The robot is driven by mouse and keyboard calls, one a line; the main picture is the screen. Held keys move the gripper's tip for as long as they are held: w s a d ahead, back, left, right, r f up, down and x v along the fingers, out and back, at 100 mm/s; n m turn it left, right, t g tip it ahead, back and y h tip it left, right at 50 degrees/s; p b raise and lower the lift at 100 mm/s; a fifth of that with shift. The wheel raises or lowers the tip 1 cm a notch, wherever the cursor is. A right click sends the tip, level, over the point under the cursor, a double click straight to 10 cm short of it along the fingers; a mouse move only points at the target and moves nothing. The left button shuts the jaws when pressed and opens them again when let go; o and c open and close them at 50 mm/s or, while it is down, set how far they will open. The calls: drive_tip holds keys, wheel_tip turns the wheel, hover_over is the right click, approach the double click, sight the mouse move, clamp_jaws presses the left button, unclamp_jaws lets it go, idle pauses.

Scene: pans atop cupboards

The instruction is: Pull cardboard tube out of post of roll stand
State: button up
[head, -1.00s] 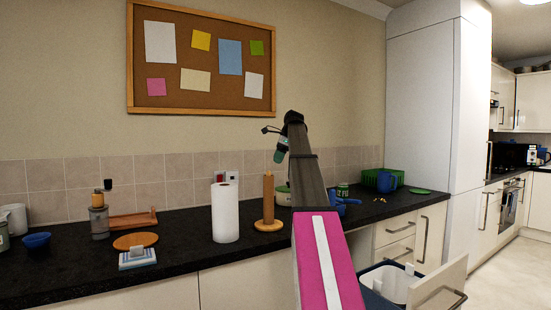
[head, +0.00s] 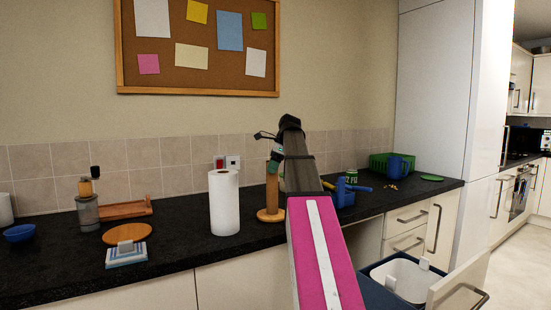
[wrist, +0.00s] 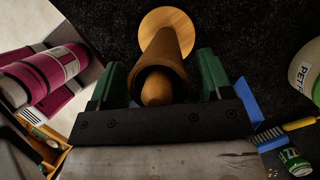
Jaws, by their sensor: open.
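The brown cardboard tube (head: 271,192) stands upright around the post of the wooden roll stand, whose round base (head: 265,217) rests on the dark counter. In the wrist view I look down into the open end of the tube (wrist: 165,52). The rounded wooden top of the post (wrist: 157,88) shows inside it, and part of the stand's base (wrist: 183,22) shows beyond. My gripper (wrist: 161,75) is open, its green fingers on either side of the tube's upper end. I cannot tell whether either finger touches it. In the head view my gripper (head: 275,160) is partly hidden by my arm.
A white paper roll (head: 224,204) stands close left of the stand. To the right are a blue caddy (head: 345,195), a green can (head: 351,177), a green basket (head: 379,163) and a blue mug (head: 398,166). A bin drawer (head: 463,285) is open below the counter.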

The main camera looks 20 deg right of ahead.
drive_tip(key=shift+a+f, duration=0.1)
drive_tip(key=shift+f, duration=0.05)
drive_tip(key=c, duration=1)
drive_tip(key=shift+w, duration=0.1)
